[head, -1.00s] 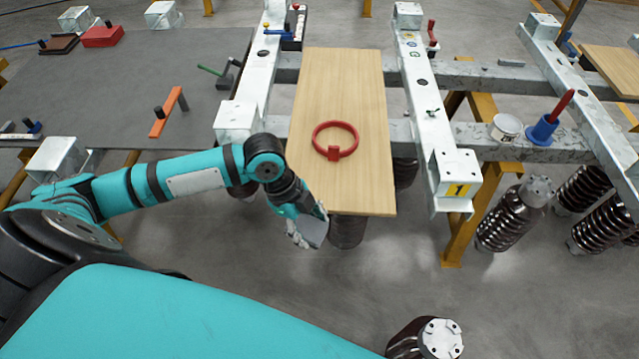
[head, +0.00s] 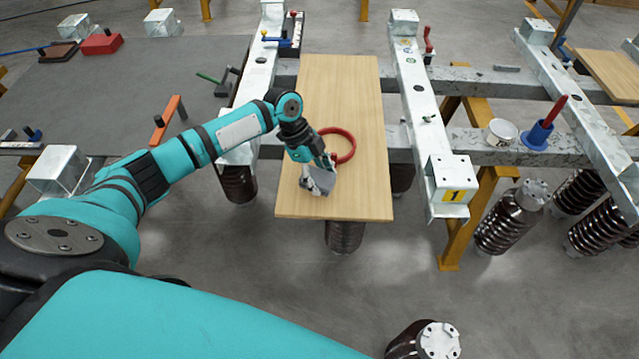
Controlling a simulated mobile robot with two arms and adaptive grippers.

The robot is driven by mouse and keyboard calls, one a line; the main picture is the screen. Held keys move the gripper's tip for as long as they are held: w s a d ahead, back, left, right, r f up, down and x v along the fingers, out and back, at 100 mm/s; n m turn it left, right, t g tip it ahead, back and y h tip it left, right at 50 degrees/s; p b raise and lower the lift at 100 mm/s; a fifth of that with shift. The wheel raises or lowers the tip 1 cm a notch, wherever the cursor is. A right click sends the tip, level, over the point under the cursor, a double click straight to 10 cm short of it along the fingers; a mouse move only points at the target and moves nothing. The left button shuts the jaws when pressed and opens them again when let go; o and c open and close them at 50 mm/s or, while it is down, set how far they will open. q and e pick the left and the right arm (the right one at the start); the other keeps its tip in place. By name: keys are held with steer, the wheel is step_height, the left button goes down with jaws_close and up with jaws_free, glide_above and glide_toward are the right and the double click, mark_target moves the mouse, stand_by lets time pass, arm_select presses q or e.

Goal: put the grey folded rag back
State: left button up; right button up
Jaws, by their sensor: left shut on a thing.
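My left gripper (head: 318,184) is shut on the grey folded rag (head: 321,181). It holds the rag over the near part of a light wooden board (head: 350,100). I cannot tell whether the rag touches the board. A red ring (head: 345,136) lies on the board just beyond the gripper, and the gripper and wrist hide its left and near parts. My right gripper does not show.
White steel beams (head: 416,95) flank the board. A white tin (head: 502,131) and a blue holder with a red handle (head: 537,133) stand on the right crossbeam. The board's far half is clear.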

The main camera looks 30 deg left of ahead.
mark_target(320, 186)
arm_select(q)
steer(key=shift+f+p, duration=0.3)
steer(key=shift+f, duration=1.5)
steer(key=shift+f, duration=0.15)
steer(key=o, duration=1.1)
steer(key=b+v, duration=0.1)
steer(key=v, duration=1.1)
steer(key=shift+r, duration=0.25)
